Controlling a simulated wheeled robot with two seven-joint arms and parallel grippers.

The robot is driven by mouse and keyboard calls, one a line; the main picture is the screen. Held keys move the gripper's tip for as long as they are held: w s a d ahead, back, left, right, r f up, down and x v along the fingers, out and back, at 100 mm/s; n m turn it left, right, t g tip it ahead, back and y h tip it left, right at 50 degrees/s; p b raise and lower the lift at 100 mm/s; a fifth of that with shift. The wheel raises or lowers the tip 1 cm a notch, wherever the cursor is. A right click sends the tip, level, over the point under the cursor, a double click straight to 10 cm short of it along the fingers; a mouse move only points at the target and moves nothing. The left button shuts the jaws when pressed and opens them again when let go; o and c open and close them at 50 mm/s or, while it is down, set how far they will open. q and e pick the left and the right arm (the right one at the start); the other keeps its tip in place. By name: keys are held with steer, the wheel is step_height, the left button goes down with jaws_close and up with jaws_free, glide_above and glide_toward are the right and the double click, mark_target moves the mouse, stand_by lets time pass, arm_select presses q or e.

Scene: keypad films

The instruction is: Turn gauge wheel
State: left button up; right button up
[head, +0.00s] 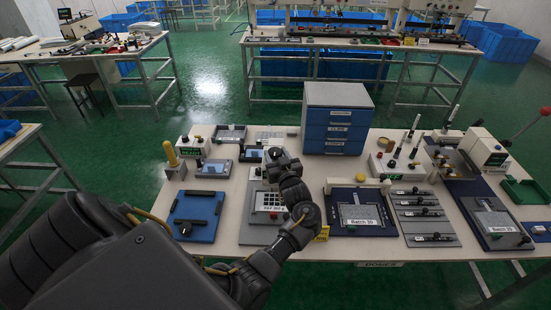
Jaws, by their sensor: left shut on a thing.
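My left arm comes in from the lower left and reaches over the grey keypad panel (256,229), which carries a white label. My left gripper (276,156) is at the far end of this panel, in front of the blue drawer cabinet. It is shut on a small dark round part that I take to be the gauge wheel. The fingers and wrist cover most of that part, so its shape and angle cannot be told. My right gripper is not in view.
The blue drawer cabinet (336,130) stands close behind the gripper to the right. A blue board (194,213) lies left of the panel. A white display box (194,147) stands at the back left.

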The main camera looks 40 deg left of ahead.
arm_select(q)
steer(key=shift+n+g+y, duration=0.4)
steer(key=shift+g, duration=0.1)
steer(key=o, duration=1)
